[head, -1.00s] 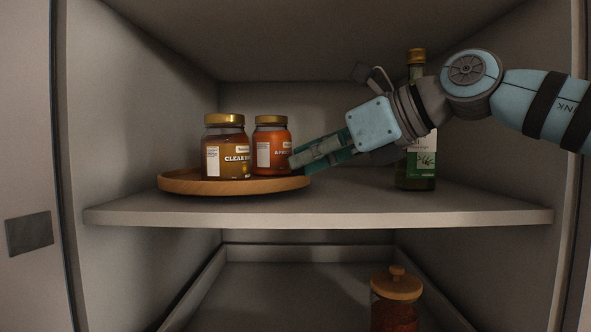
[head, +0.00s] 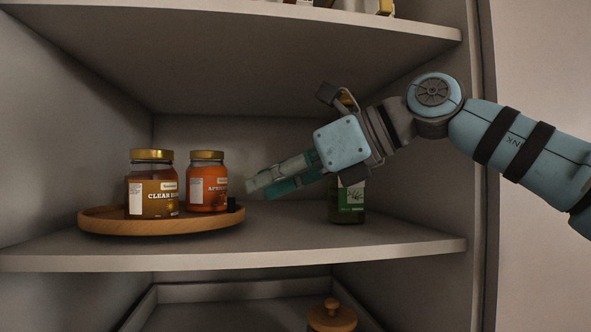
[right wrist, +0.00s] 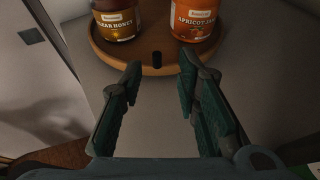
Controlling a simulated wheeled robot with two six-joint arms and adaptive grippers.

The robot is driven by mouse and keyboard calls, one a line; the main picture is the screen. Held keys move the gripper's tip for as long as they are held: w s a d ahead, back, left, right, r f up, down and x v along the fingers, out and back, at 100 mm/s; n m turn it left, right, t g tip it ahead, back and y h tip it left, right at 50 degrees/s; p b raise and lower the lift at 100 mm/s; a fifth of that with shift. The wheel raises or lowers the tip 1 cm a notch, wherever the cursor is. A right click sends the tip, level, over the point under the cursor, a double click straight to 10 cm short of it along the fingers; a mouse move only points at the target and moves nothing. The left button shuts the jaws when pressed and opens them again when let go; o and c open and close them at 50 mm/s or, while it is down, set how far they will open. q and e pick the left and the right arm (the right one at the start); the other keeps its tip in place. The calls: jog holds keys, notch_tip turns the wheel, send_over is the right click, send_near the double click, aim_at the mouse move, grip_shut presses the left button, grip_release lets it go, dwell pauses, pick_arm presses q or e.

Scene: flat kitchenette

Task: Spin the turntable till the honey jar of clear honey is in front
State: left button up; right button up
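The round wooden turntable (head: 110,226) sits at the left of the middle shelf. The clear honey jar (head: 150,198), brown with a gold lid, stands on its left part with the label showing. The orange apricot jar (head: 207,190) stands right of it and a little farther back. A small dark peg (head: 231,205) stands up at the turntable's right rim; it also shows in the right wrist view (right wrist: 157,60). My right gripper (head: 257,187) is open and empty, just right of the peg. In the right wrist view its fingertips (right wrist: 159,76) are apart, short of the peg. My left gripper is out of view.
A green-labelled bottle (head: 347,205) stands behind my right gripper, partly hidden by it. A jar with a wooden lid (head: 332,316) is below the shelf (head: 300,248). Cabinet walls close in the left and right. The shelf front is clear.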

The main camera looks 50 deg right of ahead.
jog(key=v, duration=0.6)
jog(key=shift+s+d, duration=0.25)
jog(key=shift+s, duration=0.05)
jog(key=shift+w, duration=0.1)
jog(key=shift+d+f, duration=0.1)
